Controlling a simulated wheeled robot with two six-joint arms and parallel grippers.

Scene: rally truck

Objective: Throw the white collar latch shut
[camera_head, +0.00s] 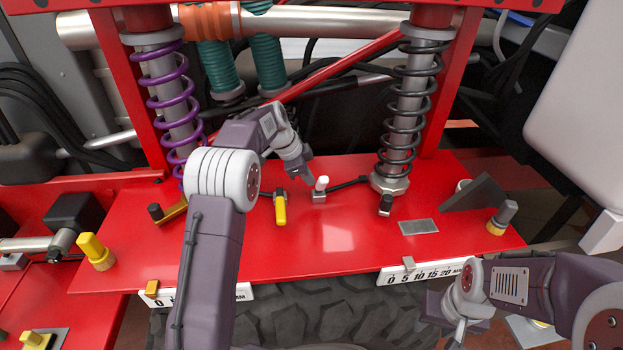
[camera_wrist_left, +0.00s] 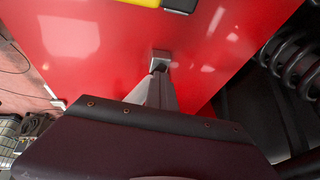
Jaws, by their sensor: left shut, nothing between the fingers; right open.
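The white-tipped latch (camera_head: 321,184) stands upright on a small grey base in the middle of the red plate, with a black rod running right from it. My left gripper (camera_head: 309,177) is shut and empty, its tips close beside the latch on its left. In the left wrist view the gripper's fingers (camera_wrist_left: 162,92) point at a small grey block (camera_wrist_left: 160,55) on the red plate; the white tip does not show there. I cannot tell whether they touch. My right gripper (camera_head: 447,312) is open, low at the right in front of the plate.
A yellow-handled latch (camera_head: 280,208) lies left of the white one, and a black-tipped latch (camera_head: 386,204) stands to its right. A purple spring (camera_head: 164,95) and a black spring (camera_head: 407,105) rise behind.

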